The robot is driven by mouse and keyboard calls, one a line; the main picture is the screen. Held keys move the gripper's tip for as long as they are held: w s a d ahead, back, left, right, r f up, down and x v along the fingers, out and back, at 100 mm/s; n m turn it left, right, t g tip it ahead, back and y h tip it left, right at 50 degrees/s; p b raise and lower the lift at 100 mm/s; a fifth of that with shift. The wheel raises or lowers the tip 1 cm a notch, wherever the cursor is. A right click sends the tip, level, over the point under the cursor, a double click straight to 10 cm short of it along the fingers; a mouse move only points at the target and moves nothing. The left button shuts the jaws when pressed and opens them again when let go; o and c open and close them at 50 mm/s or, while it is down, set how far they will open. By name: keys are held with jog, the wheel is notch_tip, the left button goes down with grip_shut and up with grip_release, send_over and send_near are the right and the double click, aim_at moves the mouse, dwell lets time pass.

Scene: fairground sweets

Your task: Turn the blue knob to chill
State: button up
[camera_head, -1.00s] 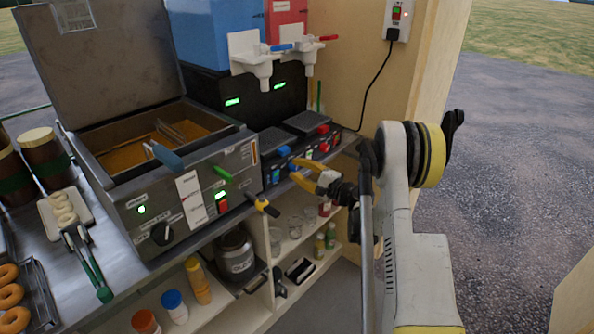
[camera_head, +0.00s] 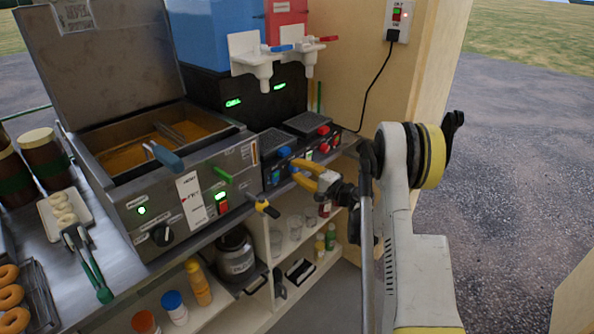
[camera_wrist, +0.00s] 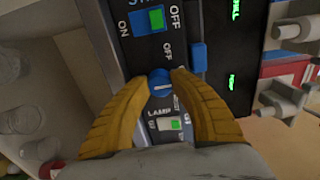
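The blue knob (camera_wrist: 161,87) is on a dark control panel in the wrist view, between the two yellow fingertips of my gripper (camera_wrist: 163,79). The fingers lie against both sides of it. A pale pointer line crosses its face, close to crosswise in the picture. In the head view my gripper (camera_head: 294,169) is at the front of the blue-marked control box (camera_head: 270,175), and the knob is hard to make out there.
Green displays (camera_head: 234,102) glow on the dispenser. A fryer (camera_head: 185,195) stands left; shelves with glasses (camera_head: 294,228) lie below.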

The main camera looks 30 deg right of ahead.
jog(key=o, duration=0.4)
jog(key=shift+v, duration=4)
jog(key=shift+r, duration=0.15)
jog(key=s+a+r+n+g, duration=0.2)
jog(key=s+a+r, duration=0.1)
jog(key=a, duration=0.4)
jog(key=s+a+r+n+g+h, duration=0.1)
jog(key=s+a+r+n+g, duration=0.1)
jog(key=a+r+n+g, duration=0.3)
jog(key=s+a+r, duration=0.2)
jog(key=s+a, duration=0.1)
jog(key=a, duration=0.5)
jog(key=s+a+n+g+h, duration=0.1)
jog(key=s+n, duration=0.1)
jog(key=s, duration=0.5)
jog(key=s+a+n+g+h, duration=0.1)
jog(key=s+n+h, duration=0.1)
jog(key=s, duration=0.6)
jog(key=s+a+n+h, duration=0.2)
jog(key=s+n, duration=0.1)
jog(key=s, duration=0.5)
jog(key=shift+s+g, duration=0.1)
jog(key=shift+g, duration=0.3)
